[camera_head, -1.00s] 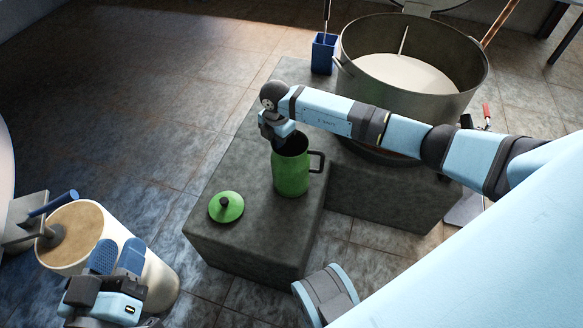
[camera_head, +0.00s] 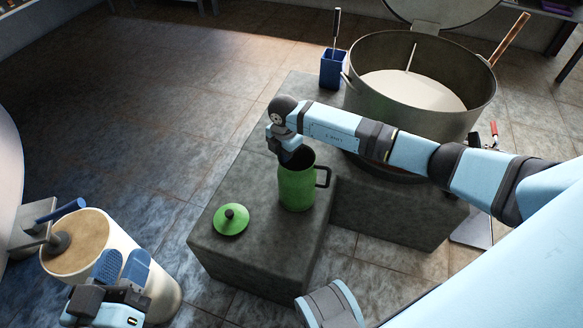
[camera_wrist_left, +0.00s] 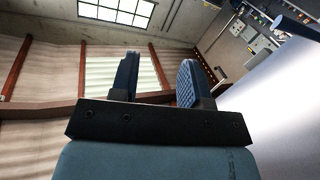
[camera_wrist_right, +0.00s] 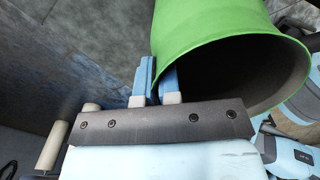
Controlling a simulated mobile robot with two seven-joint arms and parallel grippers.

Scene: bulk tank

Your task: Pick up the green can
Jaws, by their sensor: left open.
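The green can (camera_head: 297,190), open-topped with a dark side handle, stands upright on a low grey stone block (camera_head: 228,262). Its green lid (camera_head: 231,220) with a dark knob lies on the block to the left. My right gripper (camera_head: 288,158) is at the can's rim from above. In the right wrist view, its two blue fingers (camera_wrist_right: 158,82) are close together with the can's wall (camera_wrist_right: 190,25) between them, one inside and one outside. My left gripper (camera_head: 122,266) is open and empty, in front of a pale cylinder; its spread fingers (camera_wrist_left: 157,80) show in the left wrist view.
A large metal tank (camera_head: 415,110) with white contents stands on the block behind my right arm. A blue box (camera_head: 333,70) holding a tool is left of it. A pale cylinder (camera_head: 150,282) with a tan top stands at lower left. The floor between it and the block is clear.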

